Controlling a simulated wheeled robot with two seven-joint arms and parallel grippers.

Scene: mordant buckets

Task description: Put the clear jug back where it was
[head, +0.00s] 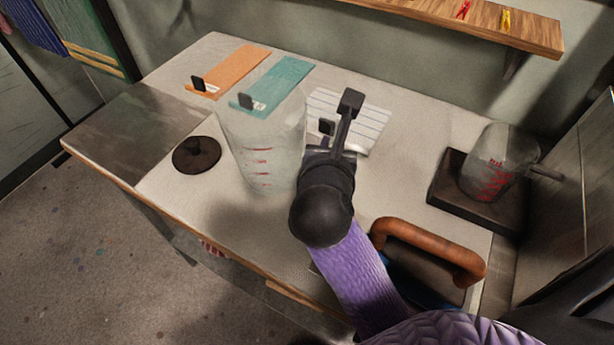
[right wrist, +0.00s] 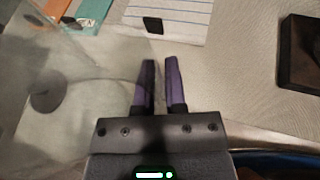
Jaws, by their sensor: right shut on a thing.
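A large clear jug (head: 262,150) with red measuring marks stands out left of my right gripper in the head view. It also fills the left side of the right wrist view (right wrist: 95,95). My right gripper (head: 350,102) is nearly closed, shut on the jug at its right side; the handle itself is too transparent to make out. I cannot tell whether the jug's base touches the table. A second, smaller see-through jug (head: 492,160) with red marks and a side handle sits on a dark square base (head: 450,200) at the right. My left gripper is not in view.
Orange (head: 240,68) and teal (head: 285,75) strips and a lined white card (head: 370,122), with black clips, lie at the table's back. A dark round lid (head: 196,155) lies left of the jug. A curved brown handle (head: 425,240) stands at front right. A wooden shelf (head: 490,25) hangs behind.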

